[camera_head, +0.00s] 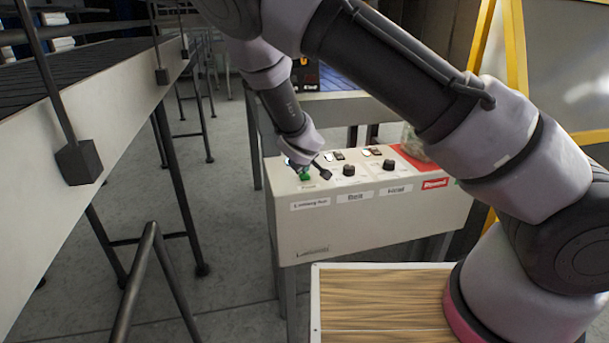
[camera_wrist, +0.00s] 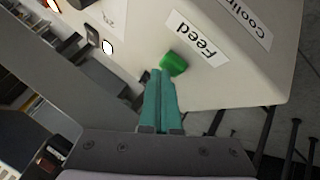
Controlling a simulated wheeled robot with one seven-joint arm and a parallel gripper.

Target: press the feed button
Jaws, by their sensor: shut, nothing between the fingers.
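The feed button is a green button on the sloped top of a pale control box. It shows near the left end of the box in the head view (camera_head: 305,176). In the wrist view the green button (camera_wrist: 174,63) sits beside a white label reading "Feed" (camera_wrist: 194,42). My gripper (camera_wrist: 161,72) has its two teal fingers together, with nothing between them. Their tips are right at the button's near edge in the wrist view; I cannot tell whether they touch it. In the head view the fingers are mostly hidden by my wrist.
The control box (camera_head: 340,225) also carries black knobs (camera_head: 348,169), small switches and a red panel at its right. A conveyor (camera_head: 90,100) with railings runs along the left. A wood-topped surface (camera_head: 380,300) is in front. Grey floor is open between conveyor and box.

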